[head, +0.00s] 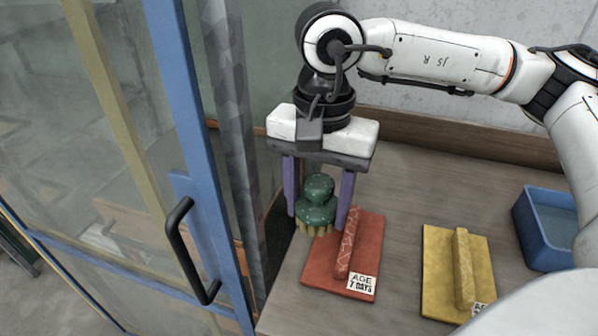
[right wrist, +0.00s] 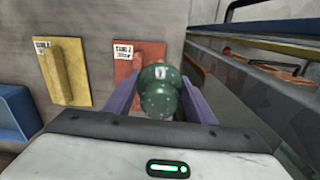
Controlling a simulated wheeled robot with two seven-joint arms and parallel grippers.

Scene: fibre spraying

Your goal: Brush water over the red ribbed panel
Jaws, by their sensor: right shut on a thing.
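The red ribbed panel (head: 320,268) lies flat on the bench, with one raised rib and a white "AGE 7 DAYS" label. It also shows in the right wrist view (right wrist: 125,68). My right gripper (head: 318,203) is shut on a green speckled brush (head: 318,198) with tan bristles, held upright. The brush is at the panel's back left corner, its bristles low beside or over that edge; I cannot tell if they touch. In the right wrist view the brush (right wrist: 160,92) sits between the purple fingers (right wrist: 160,100). My left gripper is not in view.
A yellow ribbed panel (head: 438,272) lies to the right of the red one. A blue tray (head: 545,235) stands farther right. A blue-framed glass door (head: 190,130) with a black handle (head: 183,250) stands close on the left. Bare bench lies between the panels.

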